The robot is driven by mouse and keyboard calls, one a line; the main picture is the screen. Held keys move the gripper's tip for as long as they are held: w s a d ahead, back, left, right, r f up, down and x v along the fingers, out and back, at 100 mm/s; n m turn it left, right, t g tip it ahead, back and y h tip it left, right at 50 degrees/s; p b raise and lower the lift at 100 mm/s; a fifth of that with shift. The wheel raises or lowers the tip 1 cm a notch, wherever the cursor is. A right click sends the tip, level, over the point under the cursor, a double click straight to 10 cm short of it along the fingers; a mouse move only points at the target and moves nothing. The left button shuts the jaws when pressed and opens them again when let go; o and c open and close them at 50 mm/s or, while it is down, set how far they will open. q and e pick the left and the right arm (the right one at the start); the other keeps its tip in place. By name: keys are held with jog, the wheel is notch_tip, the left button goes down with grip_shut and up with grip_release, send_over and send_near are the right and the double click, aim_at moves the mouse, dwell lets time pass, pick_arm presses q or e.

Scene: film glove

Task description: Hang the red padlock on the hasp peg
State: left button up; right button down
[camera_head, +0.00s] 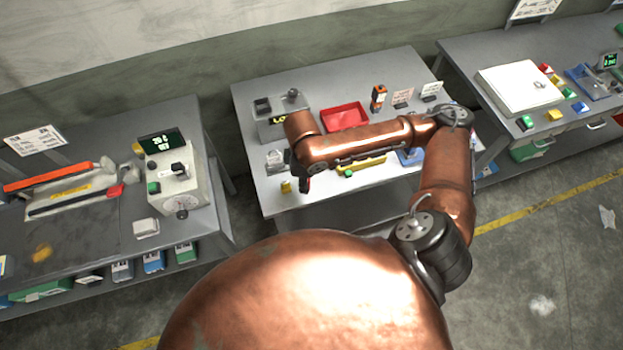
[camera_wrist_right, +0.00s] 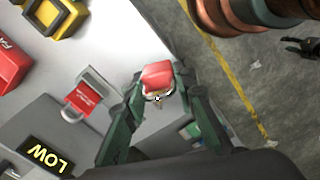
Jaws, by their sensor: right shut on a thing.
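The red padlock (camera_wrist_right: 158,76) is between the fingertips of my right gripper (camera_wrist_right: 160,95) in the right wrist view. The gripper is shut on it, and the padlock is near the edge of the grey table. In the head view my right gripper (camera_head: 305,184) hangs over the front left of the middle table, and the padlock is hidden there. I cannot make out the hasp peg for certain. My left gripper is not in view.
The middle table (camera_head: 250,150) holds a grey box with a lit display (camera_head: 279,119), a red tray (camera_head: 344,116) and a small yellow item (camera_head: 286,186). The display reads LOW in the wrist view (camera_wrist_right: 46,155). Cluttered benches stand left and right.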

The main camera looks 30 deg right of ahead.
jog(key=s+r+n+p, duration=0.1)
jog(key=s+n+p, duration=0.3)
jog(key=n, duration=0.7)
jog(key=s+d+r+n+p, duration=0.1)
jog(key=s+n+p, duration=0.4)
jog(key=n, duration=0.7)
jog(key=p, duration=0.2)
jog(key=shift+s+d+r+p, duration=0.2)
jog(key=shift+s+p, duration=0.05)
jog(key=shift+p, duration=0.15)
